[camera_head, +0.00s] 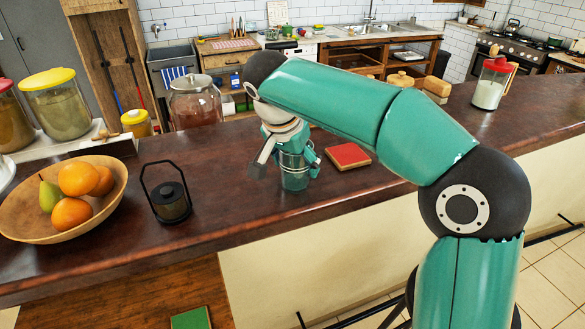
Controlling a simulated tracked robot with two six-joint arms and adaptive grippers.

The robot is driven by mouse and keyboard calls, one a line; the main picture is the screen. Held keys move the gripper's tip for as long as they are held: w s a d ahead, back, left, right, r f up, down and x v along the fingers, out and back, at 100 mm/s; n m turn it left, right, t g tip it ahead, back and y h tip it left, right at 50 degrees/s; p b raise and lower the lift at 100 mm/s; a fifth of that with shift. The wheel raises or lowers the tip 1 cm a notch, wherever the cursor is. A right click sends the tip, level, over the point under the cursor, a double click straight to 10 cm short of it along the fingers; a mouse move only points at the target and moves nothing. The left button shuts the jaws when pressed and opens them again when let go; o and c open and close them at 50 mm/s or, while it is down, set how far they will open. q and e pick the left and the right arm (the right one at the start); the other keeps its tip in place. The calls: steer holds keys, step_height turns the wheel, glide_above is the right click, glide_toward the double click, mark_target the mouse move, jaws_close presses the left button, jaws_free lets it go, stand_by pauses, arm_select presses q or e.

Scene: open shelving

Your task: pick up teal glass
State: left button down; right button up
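The teal glass (294,178) stands upright on the dark wooden counter, near its front edge, in the middle of the head view. It is see-through, and my gripper partly covers its upper part. My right gripper (283,163) is over the glass, at the end of the teal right arm that reaches in from the right. Its pale left finger is spread out, with a gap between it and the glass. The other finger is hard to make out against the teal of the glass. My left gripper is not in view.
A black lantern (170,198) and a wooden fruit bowl (35,222) stand left of the glass. A red book-like block (347,156) lies close to its right. A large glass jar (195,103) stands behind, left. A red-lidded jar (489,88) stands far right.

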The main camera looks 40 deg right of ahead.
steer(key=c, duration=0.5)
